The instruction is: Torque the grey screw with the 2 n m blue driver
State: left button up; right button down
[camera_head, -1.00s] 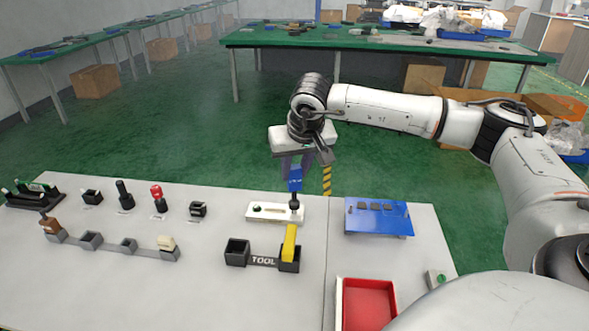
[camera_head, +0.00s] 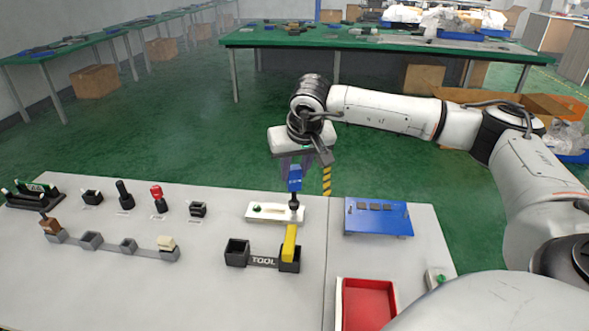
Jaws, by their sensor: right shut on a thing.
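My right gripper (camera_head: 295,165) is shut on the blue driver (camera_head: 295,180) and holds it upright over a white plate (camera_head: 270,217) on the grey table. The driver's dark lower end (camera_head: 294,204) is at the right part of this plate. The grey screw cannot be made out; the driver's end covers that spot. I cannot tell whether the tip touches it. A small green spot shows at the plate's left end. My left gripper is not in view.
A black TOOL holder (camera_head: 263,262) in front of the plate holds a yellow-handled tool (camera_head: 289,243); its left slot is empty. A blue board (camera_head: 378,219) and a red tray (camera_head: 368,305) lie to the right. Knobs and levers (camera_head: 157,195) stand at the left.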

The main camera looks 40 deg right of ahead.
jog(key=shift+f, duration=0.1)
jog(key=shift+f+b, duration=0.55)
jog(key=shift+f, duration=0.1)
jog(key=m, duration=0.2)
jog(key=m+g+h, duration=0.1)
jog(key=m, duration=0.1)
jog(key=shift+w+a, duration=0.15)
jog(key=shift+a, duration=0.05)
jog(key=m+g, duration=0.1)
jog(key=m, duration=0.1)
jog(key=m+h, duration=0.1)
jog(key=m, duration=0.1)
jog(key=shift+w+m+g, duration=0.1)
jog(key=shift+m+g, duration=0.2)
jog(key=shift+g, duration=0.1)
jog(key=m+g, duration=0.1)
jog(key=m, duration=0.2)
jog(key=shift+h, duration=0.3)
jog(key=m+g, duration=0.2)
jog(key=m, duration=0.2)
jog(key=shift+r, duration=0.15)
